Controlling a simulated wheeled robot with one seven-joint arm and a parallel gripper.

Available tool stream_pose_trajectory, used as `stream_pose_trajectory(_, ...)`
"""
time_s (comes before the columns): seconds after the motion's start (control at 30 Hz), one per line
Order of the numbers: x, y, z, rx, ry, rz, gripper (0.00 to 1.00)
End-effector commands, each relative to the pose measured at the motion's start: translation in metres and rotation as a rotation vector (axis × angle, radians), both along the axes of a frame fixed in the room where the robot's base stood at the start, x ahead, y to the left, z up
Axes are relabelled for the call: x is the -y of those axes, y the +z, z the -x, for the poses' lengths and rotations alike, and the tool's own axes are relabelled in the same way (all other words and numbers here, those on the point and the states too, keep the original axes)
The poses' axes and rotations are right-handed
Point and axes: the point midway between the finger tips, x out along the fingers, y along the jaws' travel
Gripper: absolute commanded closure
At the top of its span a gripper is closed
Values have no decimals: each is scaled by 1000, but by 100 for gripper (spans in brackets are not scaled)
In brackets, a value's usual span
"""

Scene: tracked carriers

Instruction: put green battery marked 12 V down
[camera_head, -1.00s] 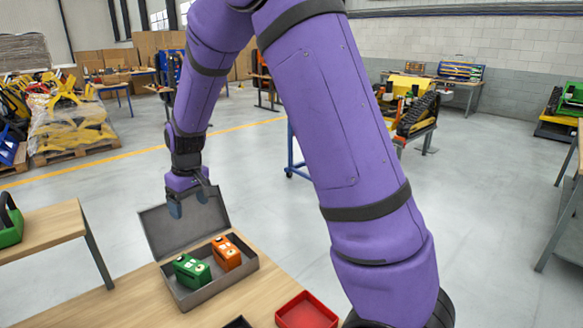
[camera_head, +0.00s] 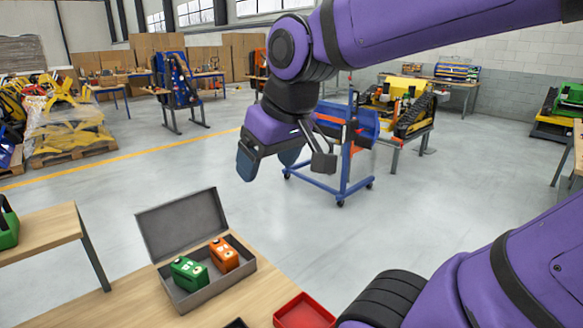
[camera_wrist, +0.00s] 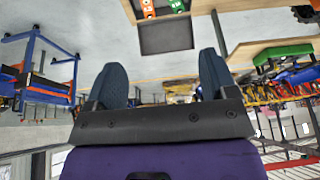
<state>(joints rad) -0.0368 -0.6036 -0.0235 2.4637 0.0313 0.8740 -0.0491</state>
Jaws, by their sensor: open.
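The green battery (camera_head: 189,272) sits inside an open grey case (camera_head: 213,292) on the wooden table, beside an orange battery (camera_head: 224,254). Its marking is too small to read. My gripper (camera_head: 268,168) is open and empty, in the air above and to the right of the case, touching nothing. In the wrist view my two fingers (camera_wrist: 163,82) stand wide apart with nothing between them. The case (camera_wrist: 166,36) shows beyond them at the top, with parts of the green battery (camera_wrist: 176,5) and orange battery (camera_wrist: 147,8) cut by the edge.
The case's lid (camera_head: 180,224) stands raised at its back. A red tray (camera_head: 304,312) lies on the table (camera_head: 130,305) to the right. Another wooden table (camera_head: 38,231) with a green object (camera_head: 8,226) is at left. A blue wheeled cart (camera_head: 345,180) stands behind my gripper.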

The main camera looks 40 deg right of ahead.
Motion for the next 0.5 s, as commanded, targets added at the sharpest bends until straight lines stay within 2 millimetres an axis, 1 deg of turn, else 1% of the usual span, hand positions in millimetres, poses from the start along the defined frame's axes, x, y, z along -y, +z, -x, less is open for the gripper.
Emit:
stream_pose_trajectory(0.03,2,1,14,18,-13,5,21)
stream_pose_trajectory(0.1,3,1,27,32,-29,9,21)
stream_pose_trajectory(0.2,4,0,40,47,-44,16,21)
stream_pose_trajectory(0.33,5,-1,48,53,-56,19,21)
stream_pose_trajectory(0.5,5,-1,49,53,-56,20,21)
